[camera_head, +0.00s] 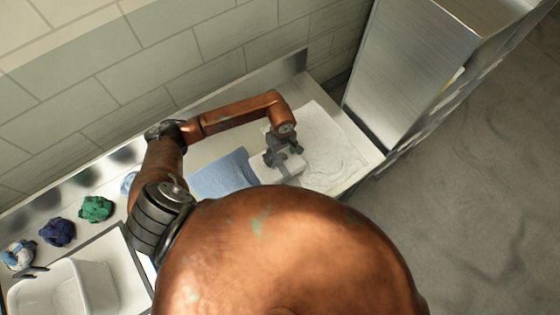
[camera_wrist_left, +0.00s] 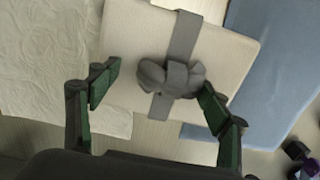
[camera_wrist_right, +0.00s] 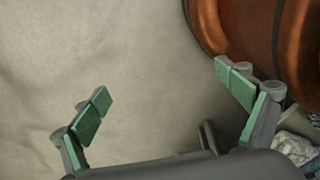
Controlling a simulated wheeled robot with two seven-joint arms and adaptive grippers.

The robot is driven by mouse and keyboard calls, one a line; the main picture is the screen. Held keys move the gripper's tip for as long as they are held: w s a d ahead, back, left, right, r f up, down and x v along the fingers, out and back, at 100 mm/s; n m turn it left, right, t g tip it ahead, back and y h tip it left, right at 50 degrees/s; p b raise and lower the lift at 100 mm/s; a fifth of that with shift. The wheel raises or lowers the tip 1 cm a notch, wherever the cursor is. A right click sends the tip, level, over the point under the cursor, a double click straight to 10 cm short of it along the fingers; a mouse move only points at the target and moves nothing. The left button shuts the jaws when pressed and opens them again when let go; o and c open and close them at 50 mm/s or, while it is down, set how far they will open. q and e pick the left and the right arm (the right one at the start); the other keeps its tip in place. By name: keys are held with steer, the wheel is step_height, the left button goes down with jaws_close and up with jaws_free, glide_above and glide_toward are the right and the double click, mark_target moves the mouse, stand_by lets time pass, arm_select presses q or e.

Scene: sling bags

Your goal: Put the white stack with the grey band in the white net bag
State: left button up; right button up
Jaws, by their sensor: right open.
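The white stack with the grey band (camera_head: 291,174) lies on the counter below my left gripper (camera_head: 281,150). The left wrist view shows the stack (camera_wrist_left: 220,55) with its band and a grey knot on top. My left gripper (camera_wrist_left: 161,78) is open, with its fingers on either side of the knot; the right finger is close to it, and contact is unclear. The white net bag (camera_head: 325,140) appears to be the flat, wrinkled white piece beside the stack, also at left in the left wrist view (camera_wrist_left: 45,60). My right gripper (camera_wrist_right: 162,80) is open and empty, facing a pale surface.
A blue cloth (camera_head: 220,174) lies left of the stack. Green (camera_head: 96,208), dark blue (camera_head: 57,232) and blue-white (camera_head: 18,254) bundles and a white bin (camera_head: 65,288) are farther left. A tiled wall (camera_head: 130,60) and metal cabinet (camera_head: 395,70) bound the counter.

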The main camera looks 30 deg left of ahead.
arm_select(q)
steer(key=shift+s+r, duration=0.1)
steer(key=shift+s, duration=0.25)
steer(key=shift+s+r, duration=0.15)
steer(key=shift+s, duration=0.15)
steer(key=shift+c, duration=0.8)
steer(key=shift+w, duration=0.35)
steer(key=c, duration=0.5)
steer(key=shift+c, duration=0.8)
steer(key=shift+s, duration=0.2)
steer(key=c, duration=0.3)
steer(key=shift+w, duration=0.1)
steer(key=c, duration=0.6)
jaws_close()
arm_select(e)
steer(key=shift+s+f, duration=0.1)
steer(key=shift+s, duration=0.4)
